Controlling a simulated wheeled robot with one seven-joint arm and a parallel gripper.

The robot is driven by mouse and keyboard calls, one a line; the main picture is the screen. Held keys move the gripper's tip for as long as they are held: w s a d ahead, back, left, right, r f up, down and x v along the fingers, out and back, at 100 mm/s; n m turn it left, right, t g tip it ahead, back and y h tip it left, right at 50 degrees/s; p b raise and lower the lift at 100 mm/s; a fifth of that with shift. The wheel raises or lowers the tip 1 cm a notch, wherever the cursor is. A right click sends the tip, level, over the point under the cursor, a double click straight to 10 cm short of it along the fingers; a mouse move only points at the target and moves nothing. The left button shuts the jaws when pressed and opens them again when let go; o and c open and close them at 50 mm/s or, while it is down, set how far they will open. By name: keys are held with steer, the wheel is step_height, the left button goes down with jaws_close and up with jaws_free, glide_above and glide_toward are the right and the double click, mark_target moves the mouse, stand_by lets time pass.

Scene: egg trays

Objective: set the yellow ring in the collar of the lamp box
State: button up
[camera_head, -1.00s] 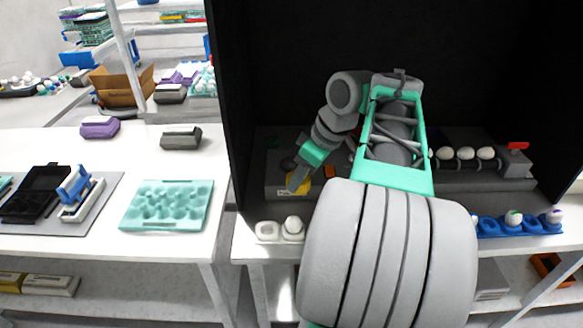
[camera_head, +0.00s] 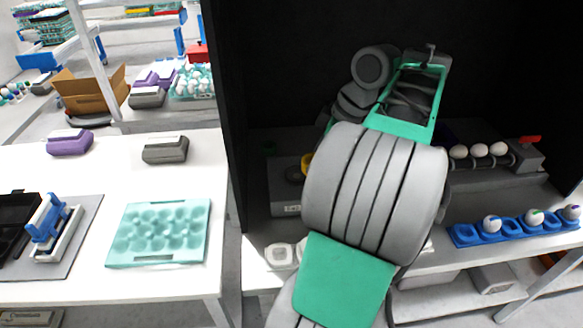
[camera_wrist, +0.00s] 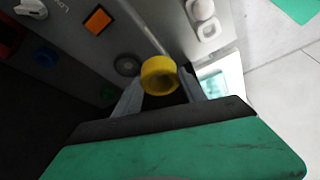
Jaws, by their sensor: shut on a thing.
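My gripper (camera_wrist: 162,80) is shut on the yellow ring (camera_wrist: 158,73), which sits between its two fingertips in the wrist view. In the head view only the ring's edge (camera_head: 307,162) shows; my arm hides the fingers. The lamp box (camera_head: 283,202) is a grey box standing left of my arm. A dark round collar (camera_wrist: 127,65) on grey lies just left of the ring in the wrist view, and it appears empty. The ring looks apart from the collar, but its height above the box is hard to tell.
An orange square (camera_wrist: 97,20), a blue button (camera_wrist: 45,57) and a green button (camera_wrist: 107,95) lie near the collar. White egg cups (camera_head: 280,254) stand in front of the box. A blue egg rack (camera_head: 510,229) is at right. Dark walls enclose the bench.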

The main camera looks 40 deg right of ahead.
steer(key=w+d+f, duration=0.1)
steer(key=w+f, duration=0.2)
steer(key=w+d+f+b, duration=0.1)
steer(key=w+f, duration=0.2)
steer(key=w, duration=0.1)
steer(key=w+d+f+b, duration=0.1)
steer(key=w+d+f, duration=0.1)
steer(key=w+f, duration=0.1)
steer(key=shift+w+f, duration=0.15)
steer(key=shift+w, duration=0.15)
step_height(320, 180, down, 3)
steer(key=shift+r+b, duration=0.2)
steer(key=shift+b, duration=0.3)
